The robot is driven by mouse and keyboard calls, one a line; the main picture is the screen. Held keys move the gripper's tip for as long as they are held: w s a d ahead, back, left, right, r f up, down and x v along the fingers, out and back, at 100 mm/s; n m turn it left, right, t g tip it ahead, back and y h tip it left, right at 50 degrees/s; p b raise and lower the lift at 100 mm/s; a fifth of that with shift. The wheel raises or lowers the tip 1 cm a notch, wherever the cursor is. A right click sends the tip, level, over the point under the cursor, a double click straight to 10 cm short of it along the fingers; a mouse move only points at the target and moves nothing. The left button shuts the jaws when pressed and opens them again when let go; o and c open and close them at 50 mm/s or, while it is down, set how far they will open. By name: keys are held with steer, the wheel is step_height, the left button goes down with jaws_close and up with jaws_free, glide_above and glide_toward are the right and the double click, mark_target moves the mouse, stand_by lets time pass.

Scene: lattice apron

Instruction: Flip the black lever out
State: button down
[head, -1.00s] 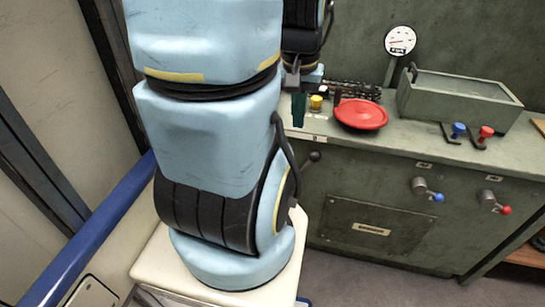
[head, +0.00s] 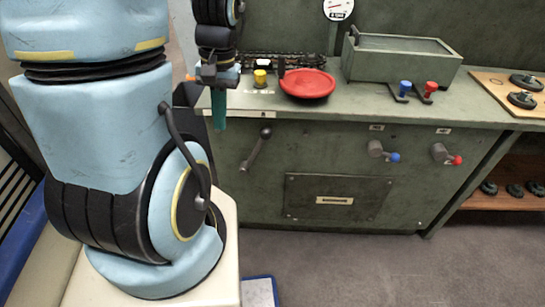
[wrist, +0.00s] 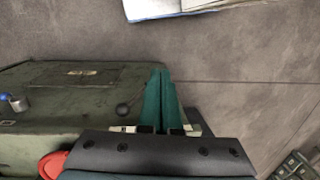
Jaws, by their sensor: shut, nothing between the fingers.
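The black lever (head: 255,150) is on the green cabinet's front, left part. Its rod slants up and right to a dark ball knob. In the wrist view its knob (wrist: 123,109) shows just left of my fingers. My gripper (head: 219,122) has green fingers pointing down, shut and empty, in front of the cabinet's left end. In the head view it is left of the lever and a little higher than its knob. In the wrist view the fingertips (wrist: 160,76) are together beside the knob; I cannot tell whether they touch it.
On the cabinet top are a red dish (head: 307,84), a yellow knob (head: 260,78), a green box (head: 400,60) and blue and red levers. Blue-tipped (head: 382,152) and red-tipped (head: 446,155) handles stick out of the front. Open floor (head: 370,265) lies before the cabinet.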

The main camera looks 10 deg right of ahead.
step_height(320, 180, down, 16)
steer(key=w+d+m+g+y+b, duration=0.1)
steer(key=m+y+b, duration=0.1)
steer(key=y+b, duration=0.5)
steer(key=m+t+y+b, duration=0.75)
steer(key=t+b, duration=1.05)
steer(key=b, duration=0.4)
glide_toward(256, 151)
steer(key=s+d, duration=0.1)
steer(key=d, duration=0.8)
steer(key=shift+s+d+r+h, duration=0.15)
steer(key=shift+d+r+h, duration=0.1)
steer(key=shift+r, duration=0.2)
steer(key=shift+a, duration=0.1)
steer(key=b+x, duration=0.1)
steer(key=x, duration=0.9)
steer(key=shift+f, duration=0.2)
steer(key=shift+a+r, duration=0.3)
steer(key=shift+a, duration=0.3)
steer(key=shift+a+r, duration=0.35)
steer(key=shift+a, duration=0.25)
steer(key=shift+a+r, duration=0.3)
steer(key=shift+a, duration=0.3)
